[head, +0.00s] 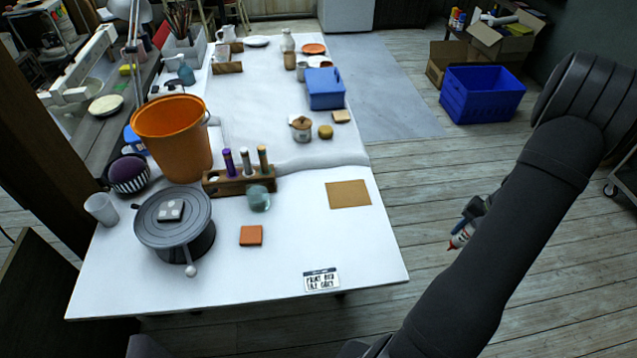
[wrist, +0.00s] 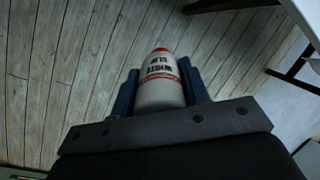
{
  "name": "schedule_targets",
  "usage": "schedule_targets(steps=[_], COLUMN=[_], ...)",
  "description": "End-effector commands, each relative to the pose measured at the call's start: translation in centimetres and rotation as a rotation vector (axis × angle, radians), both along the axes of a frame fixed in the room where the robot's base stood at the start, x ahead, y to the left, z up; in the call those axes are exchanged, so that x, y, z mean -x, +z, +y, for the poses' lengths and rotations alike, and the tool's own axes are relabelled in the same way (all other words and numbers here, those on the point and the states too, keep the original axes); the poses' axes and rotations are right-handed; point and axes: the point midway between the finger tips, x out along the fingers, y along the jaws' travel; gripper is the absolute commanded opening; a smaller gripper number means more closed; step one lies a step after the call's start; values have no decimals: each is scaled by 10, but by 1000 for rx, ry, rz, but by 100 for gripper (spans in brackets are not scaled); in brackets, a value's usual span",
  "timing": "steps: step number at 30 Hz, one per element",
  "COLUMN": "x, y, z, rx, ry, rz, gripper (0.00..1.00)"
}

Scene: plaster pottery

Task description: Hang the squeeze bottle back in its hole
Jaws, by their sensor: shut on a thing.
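My gripper (wrist: 160,85) is shut on a white squeeze bottle (wrist: 160,92) with a red tip and a red-banded label, held between its two blue fingers. In the head view the bottle (head: 462,234) shows beside my dark arm, over the floor to the right of the table. My gripper (head: 472,215) is mostly hidden there by the arm. A wooden rack (head: 238,187) stands on the table's left half, with several dark and coloured tubes or bottles upright in it. A pale round spot shows at its left end; I cannot tell whether it is an open hole.
The white table (head: 300,240) also holds an orange bucket (head: 172,140), a grey banding wheel (head: 174,220), a greenish glass jar (head: 258,198), an orange tile (head: 251,236), a brown board (head: 348,194) and a printed card (head: 321,280). The table's right front is mostly clear.

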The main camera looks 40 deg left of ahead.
Motion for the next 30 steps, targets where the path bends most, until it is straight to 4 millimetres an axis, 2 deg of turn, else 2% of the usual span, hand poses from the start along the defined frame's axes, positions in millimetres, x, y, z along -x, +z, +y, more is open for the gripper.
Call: schedule_targets(steps=[7, 11, 14, 21, 26, 30], x=[-2, -10, -22, -45, -47, -40], y=[1, 5, 11, 33, 50, 66], z=[3, 23, 53, 152, 225, 289], rx=[1, 7, 15, 39, 54, 64], ry=[6, 42, 91, 242, 339, 421], rz=[-1, -10, -23, -61, -90, -116], gripper=[36, 36, 36, 36, 36, 36])
